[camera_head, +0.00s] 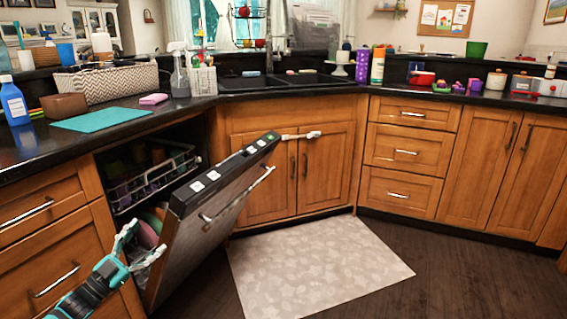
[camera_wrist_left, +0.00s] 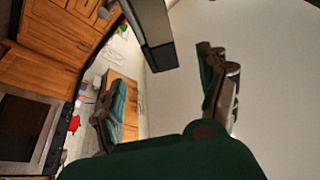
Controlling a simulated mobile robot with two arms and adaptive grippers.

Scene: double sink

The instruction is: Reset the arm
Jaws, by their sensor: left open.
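My left gripper (camera_head: 141,247) is open at the lower left of the head view, just left of the dishwasher door's inner side. Its spread fingers also show in the left wrist view (camera_wrist_left: 168,95), with nothing seen between them. The dishwasher door (camera_head: 212,202) hangs partly open, tilted outward, with a bar handle on its front. I cannot tell whether the gripper touches the door or the lower rack. My right gripper is not in view.
The upper dishwasher rack (camera_head: 156,181) is slightly out, with dishes below. The counter holds a blue bottle (camera_head: 14,101), a teal mat (camera_head: 101,119) and a patterned basket (camera_head: 107,82). A grey rug (camera_head: 315,268) lies on open floor before the sink cabinet (camera_head: 290,165).

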